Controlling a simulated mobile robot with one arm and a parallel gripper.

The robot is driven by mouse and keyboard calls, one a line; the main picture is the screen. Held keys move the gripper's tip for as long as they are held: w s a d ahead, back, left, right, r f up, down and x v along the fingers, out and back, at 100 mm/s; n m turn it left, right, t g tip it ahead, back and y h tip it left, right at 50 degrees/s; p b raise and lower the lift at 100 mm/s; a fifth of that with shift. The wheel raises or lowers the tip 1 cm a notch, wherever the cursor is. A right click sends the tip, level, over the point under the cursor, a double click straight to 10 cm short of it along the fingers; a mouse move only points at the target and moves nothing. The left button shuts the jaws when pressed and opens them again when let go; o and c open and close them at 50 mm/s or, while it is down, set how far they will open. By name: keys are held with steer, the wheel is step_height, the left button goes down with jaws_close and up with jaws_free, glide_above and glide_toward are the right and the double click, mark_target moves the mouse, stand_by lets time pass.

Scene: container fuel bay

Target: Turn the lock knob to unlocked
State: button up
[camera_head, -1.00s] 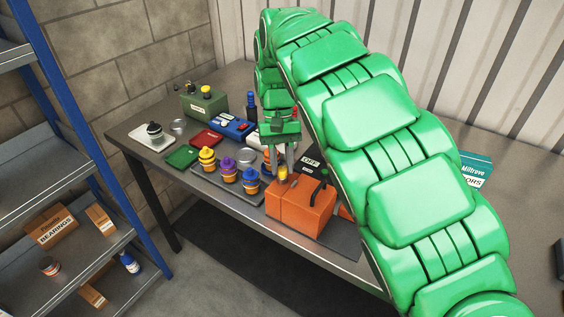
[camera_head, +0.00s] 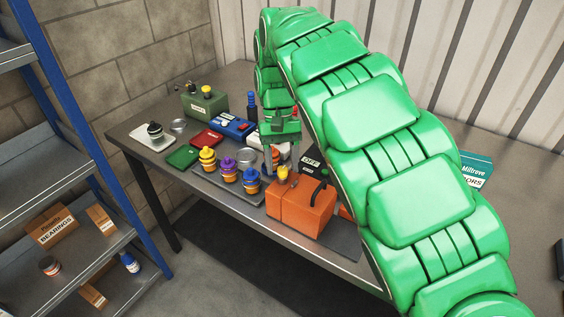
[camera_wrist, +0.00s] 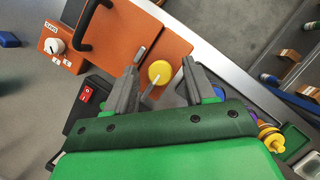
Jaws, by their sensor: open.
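In the wrist view, a white round knob (camera_wrist: 55,45) sits on a small orange block (camera_wrist: 72,60) with a white label above it and two small white tags below. It is most likely the lock knob; its pointer setting is too small to read. My gripper (camera_wrist: 160,70) is open and empty. Its fingers stand apart on either side of a yellow cap on the orange box, with the white knob well to the left. In the head view my gripper (camera_head: 282,152) is above the yellow cap (camera_head: 282,172); the white knob is hidden behind my arm.
The orange box (camera_head: 302,210) has a black handle (camera_wrist: 88,22). A black box with a red switch (camera_wrist: 86,95) lies near my left finger. Yellow, purple and blue caps (camera_head: 229,172) stand on a tray left of the box. The bench edge (camera_wrist: 240,75) is close.

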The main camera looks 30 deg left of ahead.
mark_target(282, 167)
steer(key=shift+r, duration=1.5)
steer(key=s+d+r, duration=0.9)
steer(key=d, duration=0.1)
steer(key=shift+s+r, duration=0.35)
steer(key=shift+r, duration=0.05)
steer(key=shift+d, duration=0.1)
steer(key=w+d+m+t+y, duration=0.2)
steer(key=d+m, duration=0.5)
steer(key=d, duration=1.9)
steer(key=s+d+f, duration=0.4)
steer(key=s+d, duration=0.1)
steer(key=s, duration=0.2)
steer(key=s+d+f+m+y, duration=0.1)
steer(key=s+d+f, duration=0.4)
steer(key=s, duration=0.2)
steer(key=shift+s+d+f+m+g, duration=0.15)
steer(key=shift+f+m+g, duration=0.15)
